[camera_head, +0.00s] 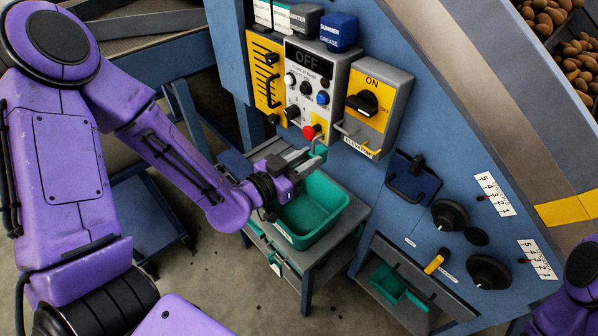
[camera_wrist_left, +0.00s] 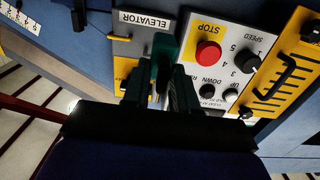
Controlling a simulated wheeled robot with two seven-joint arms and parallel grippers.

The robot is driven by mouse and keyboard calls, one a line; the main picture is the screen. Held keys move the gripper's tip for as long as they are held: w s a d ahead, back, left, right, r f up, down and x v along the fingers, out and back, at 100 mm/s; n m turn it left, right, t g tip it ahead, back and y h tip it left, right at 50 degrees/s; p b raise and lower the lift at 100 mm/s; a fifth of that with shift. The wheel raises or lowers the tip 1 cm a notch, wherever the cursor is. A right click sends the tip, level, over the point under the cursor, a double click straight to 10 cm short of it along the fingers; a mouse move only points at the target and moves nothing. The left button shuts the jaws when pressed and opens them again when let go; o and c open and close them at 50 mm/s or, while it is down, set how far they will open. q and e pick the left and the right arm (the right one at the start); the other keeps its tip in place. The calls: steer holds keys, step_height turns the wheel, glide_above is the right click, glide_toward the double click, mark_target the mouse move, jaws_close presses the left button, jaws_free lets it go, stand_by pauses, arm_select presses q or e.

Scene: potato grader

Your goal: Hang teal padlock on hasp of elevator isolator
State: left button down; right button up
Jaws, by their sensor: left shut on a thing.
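The elevator isolator (camera_head: 383,92) is a grey box with a yellow face reading ON and a black rotary knob. Its hasp (camera_head: 349,130) sticks out at the lower left, above the ELEVATOR label (camera_head: 358,147). My left gripper (camera_head: 303,158) is shut on the teal padlock (camera_wrist_left: 164,50), below and left of the isolator and above a teal bin. In the left wrist view the padlock stands between the fingers, close to the ELEVATOR label (camera_wrist_left: 143,20). The shackle is hard to make out, and I cannot tell whether it touches the hasp. My right gripper is out of view.
The control panel (camera_head: 310,75) with a red stop button (camera_head: 309,132) is just left of the isolator. The teal bin (camera_head: 318,208) sits on a small stand beneath my left gripper. A dark blue clipboard-like holder (camera_head: 413,177) hangs to the right.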

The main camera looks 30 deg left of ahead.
mark_target(325, 148)
arm_select(q)
steer(key=shift+w+d+p, duration=0.15)
steer(key=shift+w+p, duration=0.15)
steer(key=shift+w, duration=0.15)
steer(key=shift+x, duration=3.5)
steer(key=shift+w+f+b, duration=0.1)
steer(key=shift+f+b, duration=0.45)
steer(key=shift+b, duration=0.1)
steer(key=c, duration=0.8)
jaws_free()
